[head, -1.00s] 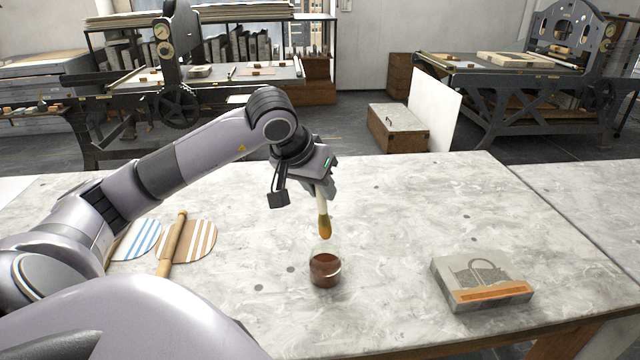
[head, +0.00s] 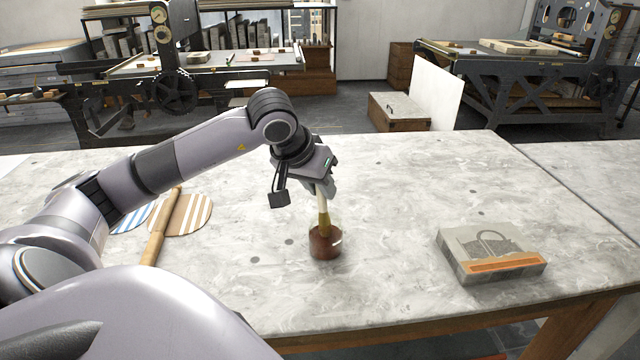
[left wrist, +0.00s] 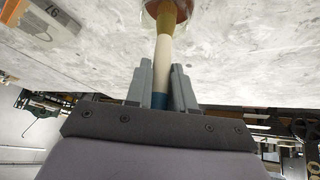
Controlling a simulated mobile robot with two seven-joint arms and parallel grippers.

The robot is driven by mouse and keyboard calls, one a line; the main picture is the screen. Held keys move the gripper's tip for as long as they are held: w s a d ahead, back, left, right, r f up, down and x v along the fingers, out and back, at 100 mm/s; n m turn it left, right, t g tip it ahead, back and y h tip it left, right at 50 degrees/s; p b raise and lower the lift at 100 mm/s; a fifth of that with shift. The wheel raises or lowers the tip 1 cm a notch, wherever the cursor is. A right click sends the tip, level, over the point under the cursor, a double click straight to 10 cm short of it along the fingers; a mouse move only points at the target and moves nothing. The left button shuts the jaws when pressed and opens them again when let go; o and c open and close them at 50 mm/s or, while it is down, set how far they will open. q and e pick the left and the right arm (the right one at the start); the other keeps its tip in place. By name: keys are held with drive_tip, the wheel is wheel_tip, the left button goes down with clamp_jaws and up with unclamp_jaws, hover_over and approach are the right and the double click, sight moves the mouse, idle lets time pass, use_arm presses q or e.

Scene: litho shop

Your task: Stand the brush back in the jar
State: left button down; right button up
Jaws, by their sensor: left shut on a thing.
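The jar (head: 326,247) is a small clear glass with dark red-brown contents, standing upright on the stone table. The brush (head: 323,222) has a white handle and a tan-yellow lower part. It hangs roughly upright, its lower end inside the jar's mouth; how deep its tip reaches cannot be told. My left gripper (head: 325,189) is shut on the brush handle, just above the jar. In the left wrist view, the brush (left wrist: 164,50) runs from between the fingers of my left gripper (left wrist: 160,78) to the jar (left wrist: 180,8) at the top edge. My right gripper is not in view.
A grey litho stone (head: 490,248) with an orange strip lies on the table (head: 420,190) to the right. A wooden rolling handle (head: 160,228) and striped round pads (head: 190,214) lie at the left. The table around the jar is clear.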

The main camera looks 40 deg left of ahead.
use_arm(q)
drive_tip(key=shift+f, duration=0.4)
drive_tip(key=c, duration=0.9)
unclamp_jaws()
drive_tip(key=shift+v, duration=3.6)
